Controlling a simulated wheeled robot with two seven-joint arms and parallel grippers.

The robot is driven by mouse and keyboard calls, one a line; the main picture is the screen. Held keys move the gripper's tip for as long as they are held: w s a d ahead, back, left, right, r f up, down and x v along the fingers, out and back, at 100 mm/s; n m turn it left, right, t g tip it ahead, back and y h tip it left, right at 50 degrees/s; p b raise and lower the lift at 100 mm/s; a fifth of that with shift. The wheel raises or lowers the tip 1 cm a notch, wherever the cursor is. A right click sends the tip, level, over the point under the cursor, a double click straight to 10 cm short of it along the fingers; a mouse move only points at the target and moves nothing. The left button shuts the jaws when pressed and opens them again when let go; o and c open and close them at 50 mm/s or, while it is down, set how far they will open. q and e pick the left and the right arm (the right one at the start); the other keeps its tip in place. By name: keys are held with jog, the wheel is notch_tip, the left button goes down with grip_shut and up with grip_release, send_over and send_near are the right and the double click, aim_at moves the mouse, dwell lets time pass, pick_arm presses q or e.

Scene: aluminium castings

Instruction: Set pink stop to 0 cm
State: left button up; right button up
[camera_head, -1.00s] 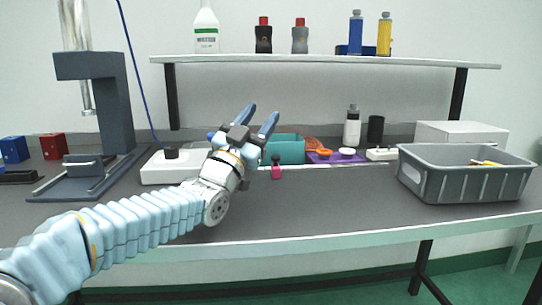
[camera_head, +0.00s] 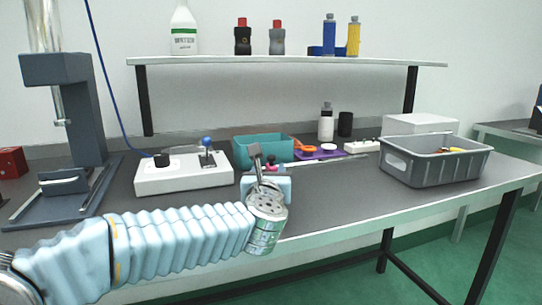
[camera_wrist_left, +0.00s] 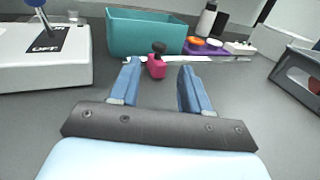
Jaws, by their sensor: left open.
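In the head view only a bit of the pink stop (camera_head: 272,168) shows behind my gripper. My left gripper (camera_wrist_left: 160,80) is open and empty. Its two blue fingers point at the stop, which appears between the fingertips but a little beyond them. The scale marks on the rail are too small to read. My right gripper is not in view.
A teal bin (camera_head: 235,152) stands behind the stop. A white box with a lever (camera_head: 185,180) is to the left, and a purple tray (camera_head: 318,155) with orange and white parts to the right. A grey crate (camera_head: 435,170) stands at the right. The front bench is clear.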

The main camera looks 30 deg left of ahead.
aim_at(271, 158)
pick_arm(q)
jog(key=p+x, duration=0.2)
jog(key=x, duration=0.8)
jog(key=shift+w+a, duration=0.1)
jog(key=shift+w, duration=0.1)
grip_shut()
